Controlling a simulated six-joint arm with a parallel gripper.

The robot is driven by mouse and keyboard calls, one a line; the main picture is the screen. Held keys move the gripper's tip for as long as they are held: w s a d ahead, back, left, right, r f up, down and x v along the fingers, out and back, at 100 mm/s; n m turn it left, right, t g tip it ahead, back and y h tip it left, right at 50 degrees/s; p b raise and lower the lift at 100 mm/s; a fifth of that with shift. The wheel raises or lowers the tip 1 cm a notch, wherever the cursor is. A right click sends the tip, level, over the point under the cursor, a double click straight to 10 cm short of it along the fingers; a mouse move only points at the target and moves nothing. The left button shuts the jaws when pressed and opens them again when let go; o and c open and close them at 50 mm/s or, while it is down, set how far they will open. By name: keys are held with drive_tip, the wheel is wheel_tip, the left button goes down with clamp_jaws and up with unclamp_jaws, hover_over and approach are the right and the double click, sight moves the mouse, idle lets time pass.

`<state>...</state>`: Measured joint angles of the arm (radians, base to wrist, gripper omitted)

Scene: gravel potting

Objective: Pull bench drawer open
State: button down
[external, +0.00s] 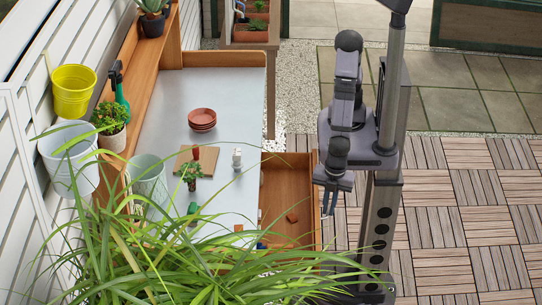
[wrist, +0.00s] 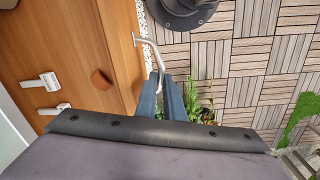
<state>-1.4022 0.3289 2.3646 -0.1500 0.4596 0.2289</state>
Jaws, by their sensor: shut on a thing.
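The bench drawer (external: 284,178) stands pulled out from the right side of the potting bench, with its wooden inside showing. In the wrist view the drawer (wrist: 85,20) fills the upper left, and its curved metal handle (wrist: 150,45) sticks out from the drawer front. My gripper (external: 328,209) is at the drawer's outer front in the external view. In the wrist view my gripper (wrist: 163,76) has its two blue-grey fingers at the near end of the handle and is shut on it. The exact contact is partly hidden between the fingers.
A terracotta piece (external: 292,217) lies in the drawer. The bench top (external: 230,100) holds stacked saucers (external: 202,119), a small plant (external: 190,175) and a white object (external: 237,158). Grass leaves (external: 150,255) cover the foreground.

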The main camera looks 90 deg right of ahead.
drive_tip(key=shift+s+a+r, duration=0.1)
drive_tip(key=shift+s, duration=2)
drive_tip(key=c, duration=2.2)
unclamp_jaws()
drive_tip(key=shift+o, duration=0.2)
drive_tip(key=shift+r, duration=0.1)
wheel_tip(320, 180, up, 7)
drive_tip(key=shift+s, duration=0.2)
